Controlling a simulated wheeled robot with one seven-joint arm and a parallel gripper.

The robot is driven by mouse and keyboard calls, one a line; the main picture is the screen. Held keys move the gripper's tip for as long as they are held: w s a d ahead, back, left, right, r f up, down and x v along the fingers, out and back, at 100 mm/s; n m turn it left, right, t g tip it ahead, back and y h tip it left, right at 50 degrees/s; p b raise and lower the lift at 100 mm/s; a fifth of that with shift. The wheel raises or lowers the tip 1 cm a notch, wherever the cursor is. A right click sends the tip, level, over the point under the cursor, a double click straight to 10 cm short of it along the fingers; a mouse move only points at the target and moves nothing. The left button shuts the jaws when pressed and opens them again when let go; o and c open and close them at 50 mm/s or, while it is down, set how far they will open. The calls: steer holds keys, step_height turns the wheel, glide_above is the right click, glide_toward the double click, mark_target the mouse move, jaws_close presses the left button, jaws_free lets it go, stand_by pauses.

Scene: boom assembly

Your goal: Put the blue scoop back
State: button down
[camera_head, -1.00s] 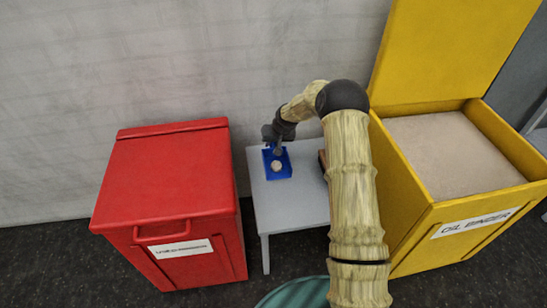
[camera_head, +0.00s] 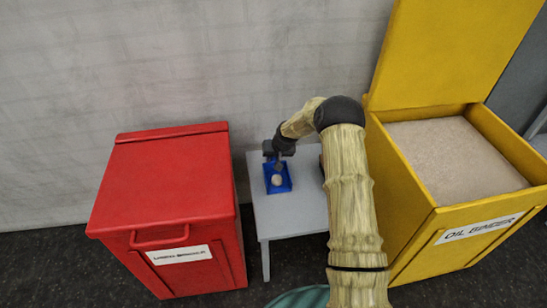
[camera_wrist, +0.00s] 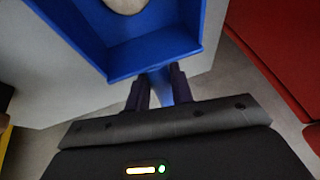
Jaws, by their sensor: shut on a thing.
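The blue scoop (camera_head: 285,184) is at the left side of the small grey table (camera_head: 292,216), with a small pale lump (camera_head: 277,180) inside it. In the wrist view the scoop (camera_wrist: 125,62) fills the top middle, and its near wall faces my gripper. My gripper (camera_wrist: 160,88) is shut on the scoop's blue handle, which shows between the two dark fingers. In the head view my gripper (camera_head: 278,158) is at the scoop's far end. I cannot tell whether the scoop touches the table top.
A closed red bin (camera_head: 165,195) stands left of the table. A yellow bin (camera_head: 420,215) labelled "OIL BINDER" stands at the right, its lid up and pale granular material (camera_head: 455,150) inside. The front of the table top is clear.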

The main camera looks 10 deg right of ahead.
steer(key=c, duration=1.2)
jaws_free()
steer(key=shift+f, duration=0.1)
steer(key=p+v, duration=0.3)
steer(key=v, duration=0.9)
steer(key=shift+p, duration=0.3)
steer(key=s+r, duration=0.4)
steer(key=s, duration=0.7)
steer(key=s+r+g+h, duration=0.1)
steer(key=s+r, duration=0.3)
steer(key=s, duration=0.7)
steer(key=s+r+g+h, duration=0.1)
steer(key=s+r, duration=0.4)
steer(key=s, duration=0.6)
steer(key=shift+a, duration=0.15)
steer(key=shift+r, duration=0.1)
